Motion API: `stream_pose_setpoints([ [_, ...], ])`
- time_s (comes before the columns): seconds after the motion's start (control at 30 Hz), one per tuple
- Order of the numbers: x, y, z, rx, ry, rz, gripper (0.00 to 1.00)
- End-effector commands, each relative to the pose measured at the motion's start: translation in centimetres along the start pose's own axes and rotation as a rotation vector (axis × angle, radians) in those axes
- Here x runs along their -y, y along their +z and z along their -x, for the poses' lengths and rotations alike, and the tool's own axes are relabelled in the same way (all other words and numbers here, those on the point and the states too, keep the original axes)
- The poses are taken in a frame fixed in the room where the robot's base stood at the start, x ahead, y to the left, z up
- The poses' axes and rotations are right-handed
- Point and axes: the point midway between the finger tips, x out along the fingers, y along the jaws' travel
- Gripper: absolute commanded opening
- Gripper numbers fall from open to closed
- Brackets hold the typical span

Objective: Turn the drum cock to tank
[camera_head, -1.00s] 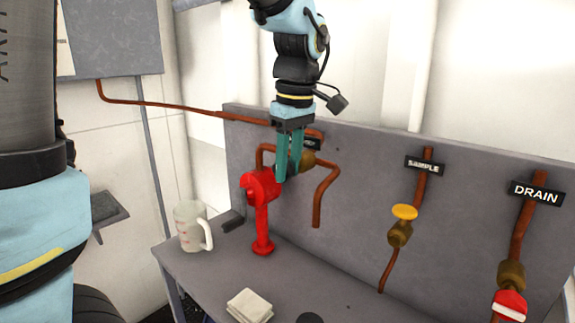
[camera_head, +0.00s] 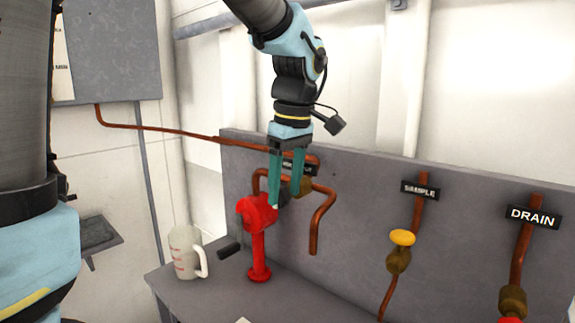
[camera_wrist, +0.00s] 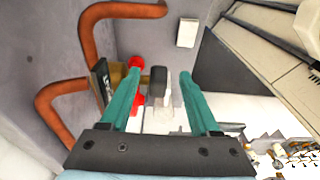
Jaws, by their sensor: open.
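The drum cock's brass body (camera_head: 304,186) sits in the copper pipework on the grey panel, behind my gripper in the head view. Its dark label (camera_head: 309,170) is partly covered by my fingers, and its lever and setting cannot be made out. In the wrist view the label (camera_wrist: 101,82) shows edge-on beside the left finger. My gripper (camera_head: 285,199) points down with its teal fingers apart and nothing visibly held. It hangs in front of the cock, above and just right of the red pump head. The fingers also show spread in the wrist view (camera_wrist: 160,78).
The red hand pump (camera_head: 257,213) stands on the grey bench (camera_head: 215,300) close under my fingers, with a dark crank grip (camera_head: 229,248). A measuring jug (camera_head: 187,253) stands left. The yellow sample valve (camera_head: 402,238) and drain valve (camera_head: 512,300) are right. Open air lies above the panel.

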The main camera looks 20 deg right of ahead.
Motion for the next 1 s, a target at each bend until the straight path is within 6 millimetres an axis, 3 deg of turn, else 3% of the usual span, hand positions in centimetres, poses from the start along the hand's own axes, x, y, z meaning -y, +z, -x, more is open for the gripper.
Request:
stream_pose_setpoints([
  [0.3, -0.1, 0.0, 6.0, -0.001, 0.006, 0.000, 0.62],
  [0.5, 0.0, 0.0, 8.8, 0.000, 0.003, 0.000, 0.62],
  [1.0, 0.0, 0.0, 9.6, 0.000, 0.001, 0.000, 0.62],
])
